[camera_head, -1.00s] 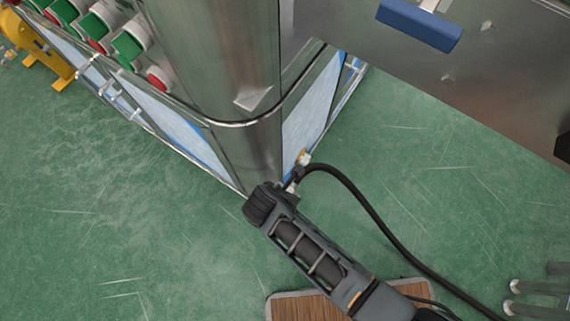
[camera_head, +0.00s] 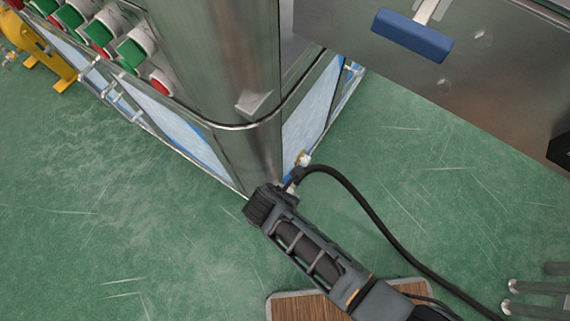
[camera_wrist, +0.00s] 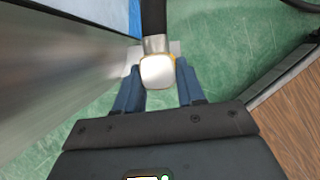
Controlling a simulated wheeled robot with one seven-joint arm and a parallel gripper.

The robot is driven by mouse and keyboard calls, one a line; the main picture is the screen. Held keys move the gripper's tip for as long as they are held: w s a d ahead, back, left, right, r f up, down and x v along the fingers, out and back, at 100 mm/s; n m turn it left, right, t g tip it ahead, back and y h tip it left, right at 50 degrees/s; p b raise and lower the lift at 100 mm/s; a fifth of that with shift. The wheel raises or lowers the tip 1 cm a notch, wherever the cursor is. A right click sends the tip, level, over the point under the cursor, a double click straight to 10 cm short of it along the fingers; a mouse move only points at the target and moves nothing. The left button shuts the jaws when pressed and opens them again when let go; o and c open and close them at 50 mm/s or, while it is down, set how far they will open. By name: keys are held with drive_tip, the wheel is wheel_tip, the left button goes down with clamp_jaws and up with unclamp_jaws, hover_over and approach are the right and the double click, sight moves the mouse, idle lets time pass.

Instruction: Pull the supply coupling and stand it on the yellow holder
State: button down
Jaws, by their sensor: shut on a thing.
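The supply coupling (camera_wrist: 157,72) shows in the wrist view as a pale, rounded end with a silver collar and a black hose (camera_wrist: 153,18) above it. My gripper (camera_wrist: 158,66) has its blue fingers on either side of the coupling, shut on it. In the head view my gripper (camera_head: 290,187) is by the foot of the steel machine's corner, its fingers mostly hidden. A small white and brass fitting (camera_head: 304,159) shows just beyond it on the machine's side; I cannot tell whether it still touches the coupling. No yellow holder is clearly recognisable.
The steel machine corner (camera_head: 225,80) stands close to my gripper. A yellow object (camera_head: 40,62) is at the far left. A steel cabinet with a blue handle (camera_head: 412,35) is at upper right. A wood-topped platform (camera_head: 305,306) lies below. Green floor is open at left.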

idle(0.5)
drive_tip(key=c, duration=0.6)
unclamp_jaws()
drive_tip(key=p+v, duration=0.3)
drive_tip(key=v, duration=0.4)
drive_tip(key=shift+r, duration=0.35)
